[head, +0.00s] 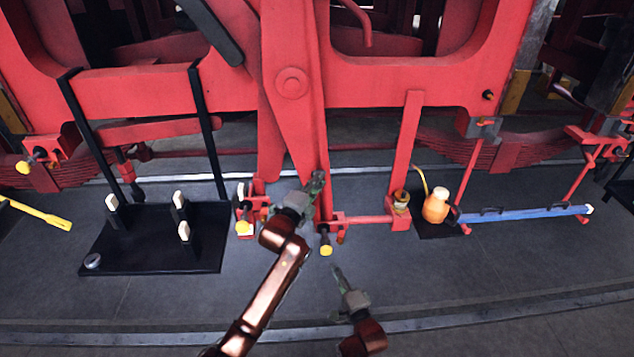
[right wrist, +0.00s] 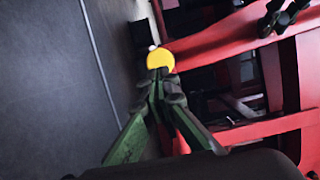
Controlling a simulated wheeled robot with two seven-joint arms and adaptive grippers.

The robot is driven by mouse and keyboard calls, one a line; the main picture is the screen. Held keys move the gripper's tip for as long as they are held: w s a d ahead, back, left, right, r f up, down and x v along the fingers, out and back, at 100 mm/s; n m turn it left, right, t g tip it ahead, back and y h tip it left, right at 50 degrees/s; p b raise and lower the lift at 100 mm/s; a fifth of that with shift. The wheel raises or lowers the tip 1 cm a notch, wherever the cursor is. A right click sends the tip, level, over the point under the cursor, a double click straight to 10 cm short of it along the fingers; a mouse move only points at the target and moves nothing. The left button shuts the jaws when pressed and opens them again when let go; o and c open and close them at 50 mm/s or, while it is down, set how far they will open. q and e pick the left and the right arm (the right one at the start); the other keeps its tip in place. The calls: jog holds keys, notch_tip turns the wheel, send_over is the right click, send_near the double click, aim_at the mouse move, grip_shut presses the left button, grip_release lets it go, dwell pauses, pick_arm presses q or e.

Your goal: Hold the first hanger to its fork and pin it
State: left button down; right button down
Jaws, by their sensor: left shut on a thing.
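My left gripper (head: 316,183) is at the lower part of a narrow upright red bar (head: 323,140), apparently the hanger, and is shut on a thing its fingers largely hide. Below it a yellow-headed pin (head: 325,251) sticks out near the red fork end (head: 325,226); my gripper and arm partly cover this area. My right gripper (head: 337,268) is just below and right of the yellow head. In the right wrist view its fingers (right wrist: 157,80) come together, with the yellow head (right wrist: 160,59) straight beyond the tips. I see nothing between them; contact is unclear.
A black mat (head: 150,262) with several white-topped black blocks lies at left. A red cross bar (head: 365,219) runs right to another upright red bar (head: 405,150). An orange container (head: 435,206) and a blue bar (head: 525,213) are at right. The front floor is clear.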

aim_at(329, 247)
pick_arm(q)
jog(key=shift+s+d, duration=0.1)
jog(key=shift+d, duration=0.15)
jog(key=shift+r, duration=0.1)
pick_arm(e)
jog(key=shift+x, duration=2.15)
jog(key=shift+w, duration=0.1)
jog(key=shift+w, duration=2.55)
jog(key=v, duration=0.7)
